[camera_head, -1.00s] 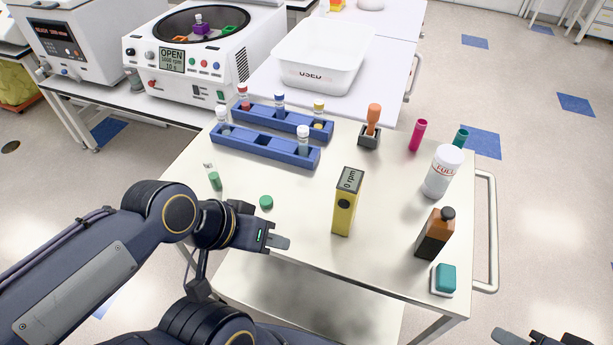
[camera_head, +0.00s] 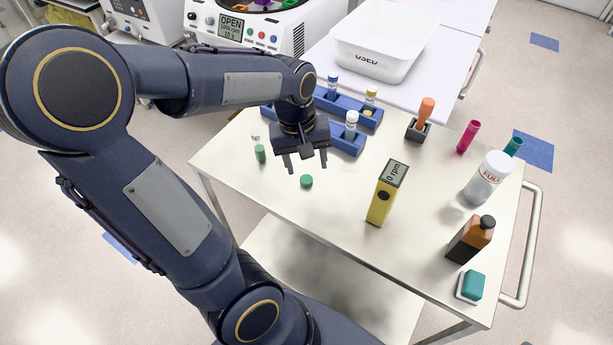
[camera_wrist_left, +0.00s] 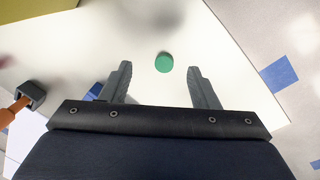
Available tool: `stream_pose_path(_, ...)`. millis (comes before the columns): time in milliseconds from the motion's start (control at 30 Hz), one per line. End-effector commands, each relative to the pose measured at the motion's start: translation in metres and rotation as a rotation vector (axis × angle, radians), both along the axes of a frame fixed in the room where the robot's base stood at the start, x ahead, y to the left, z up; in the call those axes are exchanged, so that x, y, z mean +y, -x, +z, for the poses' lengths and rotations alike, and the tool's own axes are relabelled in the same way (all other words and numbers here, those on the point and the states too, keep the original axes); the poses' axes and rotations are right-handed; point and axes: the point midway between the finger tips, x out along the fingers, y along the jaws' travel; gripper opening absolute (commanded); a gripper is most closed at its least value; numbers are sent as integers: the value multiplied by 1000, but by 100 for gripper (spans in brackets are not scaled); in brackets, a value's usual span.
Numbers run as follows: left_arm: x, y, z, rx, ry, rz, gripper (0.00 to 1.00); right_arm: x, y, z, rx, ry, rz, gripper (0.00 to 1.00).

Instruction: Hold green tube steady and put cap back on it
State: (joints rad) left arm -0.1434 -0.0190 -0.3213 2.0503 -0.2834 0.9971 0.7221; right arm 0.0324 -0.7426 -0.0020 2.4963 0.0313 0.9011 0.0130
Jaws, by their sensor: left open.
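The green cap (camera_head: 306,181) lies on the table top, left of the yellow device. The green tube (camera_head: 260,153), with a green lower part and a pale top, stands near the table's left edge, left of the cap. My left gripper (camera_head: 306,164) points down above the table, open and empty, close to the cap. In the left wrist view the cap (camera_wrist_left: 163,62) shows in the gap between the two spread fingertips (camera_wrist_left: 160,70); the tube does not show there. My right gripper is not in view.
Blue racks (camera_head: 348,142) with several tubes stand behind my left gripper, partly hidden by it. A yellow device (camera_head: 386,195) stands right of the cap. White bottle (camera_head: 488,178), brown bottle (camera_head: 470,240) and teal block (camera_head: 472,286) are at the right. The front left table top is clear.

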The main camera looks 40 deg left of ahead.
Motion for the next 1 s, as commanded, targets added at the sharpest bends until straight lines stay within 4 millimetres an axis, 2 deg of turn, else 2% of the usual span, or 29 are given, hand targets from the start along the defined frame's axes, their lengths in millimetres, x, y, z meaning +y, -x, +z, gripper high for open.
stream_pose_path(100, 13, -16, -10, 67, -63, 79, 55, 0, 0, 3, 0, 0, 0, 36)
stream_pose_path(200, 19, -22, -14, 88, -90, 115, 55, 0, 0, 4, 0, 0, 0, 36)
stream_pose_path(567, 20, -22, -17, 92, -95, 123, 55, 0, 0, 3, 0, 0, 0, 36)
stream_pose_path(800, 20, -22, -40, 93, -94, 123, 55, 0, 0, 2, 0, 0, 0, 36)
stream_pose_path(1000, 20, -23, -41, 91, -93, 123, 55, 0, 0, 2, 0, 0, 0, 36)
